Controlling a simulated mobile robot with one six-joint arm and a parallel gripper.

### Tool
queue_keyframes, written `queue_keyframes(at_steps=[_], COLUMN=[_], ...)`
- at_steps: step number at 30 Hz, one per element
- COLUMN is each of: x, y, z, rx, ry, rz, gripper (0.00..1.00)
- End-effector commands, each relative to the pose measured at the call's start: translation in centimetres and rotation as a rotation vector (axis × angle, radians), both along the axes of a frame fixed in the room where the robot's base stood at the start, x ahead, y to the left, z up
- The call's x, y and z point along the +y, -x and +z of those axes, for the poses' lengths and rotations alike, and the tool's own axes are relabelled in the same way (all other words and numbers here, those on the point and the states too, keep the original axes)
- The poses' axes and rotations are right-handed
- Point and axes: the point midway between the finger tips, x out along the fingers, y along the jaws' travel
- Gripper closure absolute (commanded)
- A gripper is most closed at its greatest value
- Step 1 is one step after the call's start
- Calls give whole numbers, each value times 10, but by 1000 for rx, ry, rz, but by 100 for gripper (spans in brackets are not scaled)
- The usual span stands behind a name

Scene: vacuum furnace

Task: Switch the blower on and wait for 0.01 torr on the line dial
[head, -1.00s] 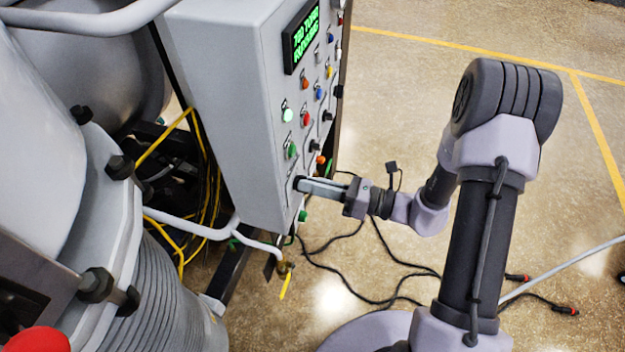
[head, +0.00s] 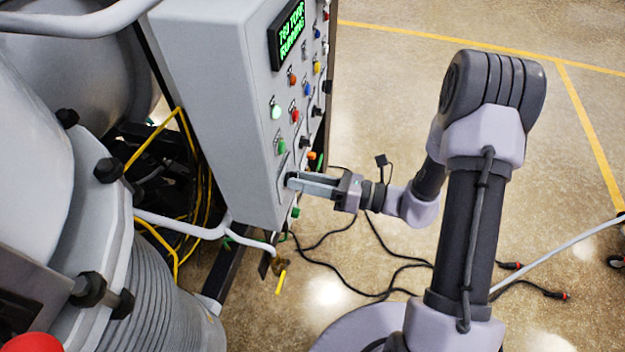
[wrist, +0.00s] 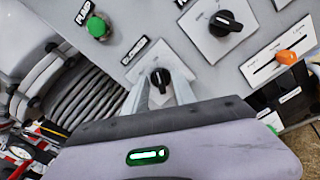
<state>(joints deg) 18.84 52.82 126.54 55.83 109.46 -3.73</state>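The grey control panel (head: 225,110) carries a display (head: 290,35) with green text, whose second line appears to read "Running" under a value in torr; the digits are hard to read. My gripper (head: 291,182) is at the lower left of the panel face. In the wrist view, its two fingers (wrist: 162,90) stand on either side of a small black rotary knob (wrist: 160,77) and appear shut on it. I cannot make out a line dial in these views.
A green button (wrist: 98,27), another black knob (wrist: 225,22) and an orange slider knob (wrist: 287,57) lie near my gripper. A pipe with a yellow-handled valve (head: 281,282) is below the panel. Dark cables (head: 345,285) lie on the floor.

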Motion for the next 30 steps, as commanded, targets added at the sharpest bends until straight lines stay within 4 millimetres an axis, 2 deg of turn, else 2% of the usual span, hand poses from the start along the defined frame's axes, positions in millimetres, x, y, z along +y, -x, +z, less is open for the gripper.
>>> queue_keyframes(at_steps=[5,8,11,18,21,25,30], x=[-3,-15,-39,-115,-138,-157,-164], y=[0,4,12,41,50,57,60], z=[0,1,1,2,1,1,0], rx=[0,0,0,0,-1,1,1], ry=[0,0,0,0,1,-1,0], rz=[-1,-4,-7,-7,-5,-3,0], gripper=[68,68,68,68,68,68,68])
